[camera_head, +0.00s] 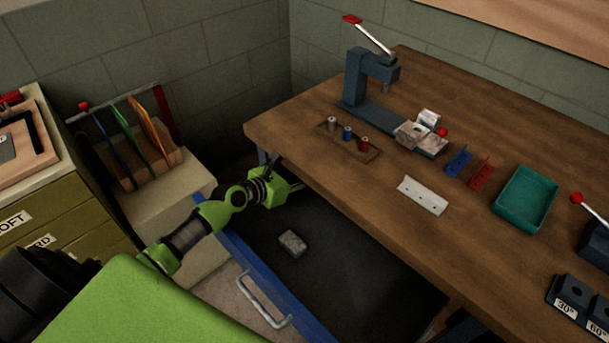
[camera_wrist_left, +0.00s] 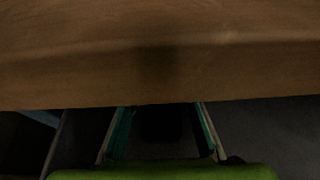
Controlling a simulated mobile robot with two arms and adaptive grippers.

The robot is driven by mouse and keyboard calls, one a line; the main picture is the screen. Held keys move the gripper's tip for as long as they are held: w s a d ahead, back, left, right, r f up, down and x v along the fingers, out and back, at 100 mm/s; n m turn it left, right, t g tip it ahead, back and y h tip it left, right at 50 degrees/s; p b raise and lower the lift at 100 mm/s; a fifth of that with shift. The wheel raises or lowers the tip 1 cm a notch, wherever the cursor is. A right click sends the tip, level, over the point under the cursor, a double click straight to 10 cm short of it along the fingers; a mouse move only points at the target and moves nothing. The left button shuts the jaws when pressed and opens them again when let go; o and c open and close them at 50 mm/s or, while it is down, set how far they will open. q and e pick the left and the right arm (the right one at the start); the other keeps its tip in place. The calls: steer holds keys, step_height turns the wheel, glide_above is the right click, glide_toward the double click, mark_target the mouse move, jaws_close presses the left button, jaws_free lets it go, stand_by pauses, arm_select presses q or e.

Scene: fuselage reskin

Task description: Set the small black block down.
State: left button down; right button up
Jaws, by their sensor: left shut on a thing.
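My left gripper (camera_head: 280,186) is at the near left edge of the wooden workbench, beside and partly under its corner. In the left wrist view, the gripper (camera_wrist_left: 162,128) has its two fingers on either side of a very dark shape, the small black block (camera_wrist_left: 162,123). The block is in deep shadow, so its outline is hard to make out. In the head view the block is hidden by the gripper and bench edge. My right gripper is not in view.
The workbench (camera_head: 330,178) edge crosses close ahead of the left fingers. A grey block (camera_head: 292,243) lies in the dark area below, behind a blue front with a handle (camera_head: 265,302). A white angled strip (camera_head: 422,195) and green tray (camera_head: 525,199) lie on the bench.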

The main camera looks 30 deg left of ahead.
arm_select(q)
steer(key=shift+f+b, duration=0.3)
steer(key=shift+f, duration=0.25)
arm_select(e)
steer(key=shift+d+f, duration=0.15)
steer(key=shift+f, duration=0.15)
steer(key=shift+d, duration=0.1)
arm_select(q)
steer(key=c, duration=1.6)
jaws_free()
steer(key=shift+f, duration=0.15)
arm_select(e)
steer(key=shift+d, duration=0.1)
arm_select(q)
steer(key=shift+o, duration=0.2)
steer(key=shift+s, duration=0.1)
steer(key=shift+s+r+p, duration=0.1)
steer(key=shift+r+p, duration=0.4)
steer(key=shift+r, duration=0.3)
steer(key=v, duration=0.6)
steer(key=shift+s+a+p, duration=0.1)
steer(key=shift+s+p, duration=0.1)
steer(key=shift+p, duration=0.15)
steer(key=shift+s+a+r, duration=0.1)
steer(key=shift+s+r, duration=0.05)
steer(key=shift+s, duration=0.2)
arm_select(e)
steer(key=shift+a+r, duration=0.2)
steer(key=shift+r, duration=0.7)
